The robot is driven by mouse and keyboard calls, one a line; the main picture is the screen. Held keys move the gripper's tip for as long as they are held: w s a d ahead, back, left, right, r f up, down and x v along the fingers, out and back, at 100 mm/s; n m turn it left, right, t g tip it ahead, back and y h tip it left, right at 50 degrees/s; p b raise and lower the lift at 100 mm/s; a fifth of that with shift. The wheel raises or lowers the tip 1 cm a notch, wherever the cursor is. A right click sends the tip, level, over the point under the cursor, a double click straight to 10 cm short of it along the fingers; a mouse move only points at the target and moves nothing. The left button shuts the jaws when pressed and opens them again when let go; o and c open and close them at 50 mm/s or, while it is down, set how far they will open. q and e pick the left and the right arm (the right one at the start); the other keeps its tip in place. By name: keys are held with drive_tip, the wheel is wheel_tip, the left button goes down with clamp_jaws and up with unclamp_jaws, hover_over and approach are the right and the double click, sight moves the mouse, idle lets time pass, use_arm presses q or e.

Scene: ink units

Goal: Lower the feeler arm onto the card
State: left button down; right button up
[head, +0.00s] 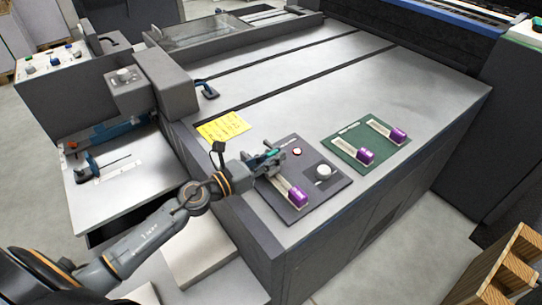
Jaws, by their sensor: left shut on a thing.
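My left gripper (266,159) reaches in over the left part of the dark control panel (327,200). It is shut on a small part by a slider track, with a bit of teal showing at its fingers; the fingers hide most of that part. A purple slider knob (298,197) is at the near end of this track. At the left, a blue clamp-like piece with a thin dark arm (116,162), perhaps the feeler arm, stands on a pale ledge. A narrow white strip (113,172), perhaps the card, lies beside it; contact cannot be told. My right gripper is out of view.
A yellow note (223,127) lies behind my gripper. The grey bench top (330,85) beyond is mostly clear.

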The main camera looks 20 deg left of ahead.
use_arm(q)
drive_tip(key=shift+s+d+f+m, duration=0.1)
drive_tip(key=shift+d+f+m, duration=0.05)
drive_tip(key=shift+f+m, duration=0.25)
drive_tip(key=shift+b, duration=0.3)
drive_tip(key=c, duration=1.4)
unclamp_jaws()
drive_tip(key=shift+o, duration=0.2)
drive_tip(key=v, duration=1.2)
drive_tip(key=shift+s, duration=0.1)
